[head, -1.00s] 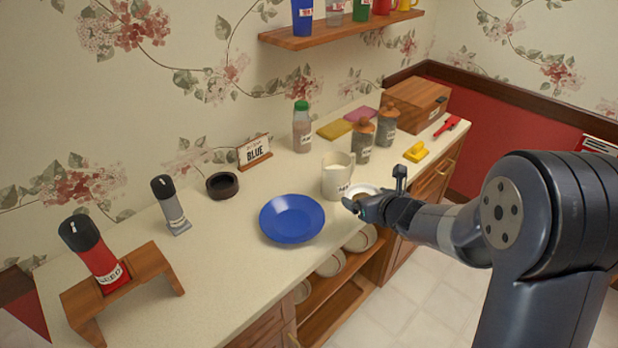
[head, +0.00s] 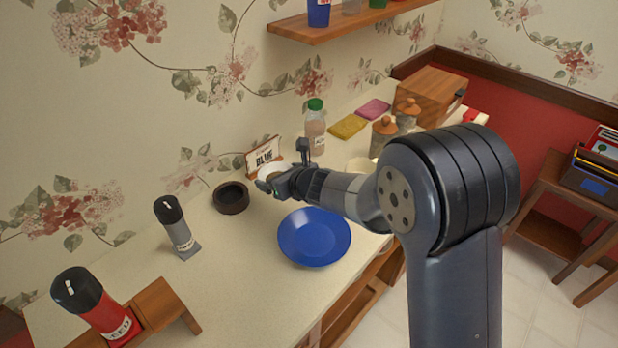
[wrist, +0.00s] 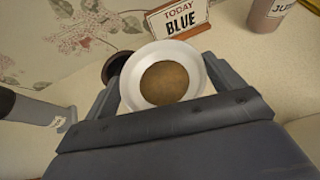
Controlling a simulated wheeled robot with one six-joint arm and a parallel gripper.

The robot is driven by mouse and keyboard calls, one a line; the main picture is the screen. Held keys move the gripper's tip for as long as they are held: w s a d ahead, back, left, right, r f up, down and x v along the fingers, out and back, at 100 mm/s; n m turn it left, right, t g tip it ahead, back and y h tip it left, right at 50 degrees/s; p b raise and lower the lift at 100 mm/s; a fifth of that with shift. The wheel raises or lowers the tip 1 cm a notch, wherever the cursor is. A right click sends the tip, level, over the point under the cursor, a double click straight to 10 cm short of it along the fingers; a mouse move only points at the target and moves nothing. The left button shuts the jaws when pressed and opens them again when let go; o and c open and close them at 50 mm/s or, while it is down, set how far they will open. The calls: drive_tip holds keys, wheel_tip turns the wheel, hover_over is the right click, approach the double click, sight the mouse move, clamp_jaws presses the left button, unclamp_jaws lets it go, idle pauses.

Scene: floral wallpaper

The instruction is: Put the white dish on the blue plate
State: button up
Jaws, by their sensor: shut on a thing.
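The white dish (wrist: 198,75) has a round brown middle and sits between my two fingers in the wrist view. In the head view only part of the white dish (head: 271,170) shows behind my gripper (head: 268,186). My gripper is shut on the dish and holds it near the wall side of the counter, beyond the blue plate. The blue plate (head: 314,238) lies flat and empty on the counter, partly under my forearm. It does not show in the wrist view.
A dark round bowl (head: 231,198) and a "TODAY BLUE" sign (head: 263,154) are close to my gripper. A green-capped bottle (head: 315,130), grey-and-black bottle (head: 177,228) and red bottle (head: 98,305) also stand here. The left-front counter (head: 225,290) is clear.

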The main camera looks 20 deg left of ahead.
sight(283, 210)
wheel_tip(283, 210, down, 10)
drive_tip(key=shift+r+b, duration=0.15)
drive_tip(key=shift+b, duration=0.35)
drive_tip(key=shift+f+b, duration=0.2)
drive_tip(key=shift+b, duration=0.1)
drive_tip(key=o, duration=0.8)
drive_tip(key=shift+c, duration=0.2)
drive_tip(key=shift+r, duration=0.2)
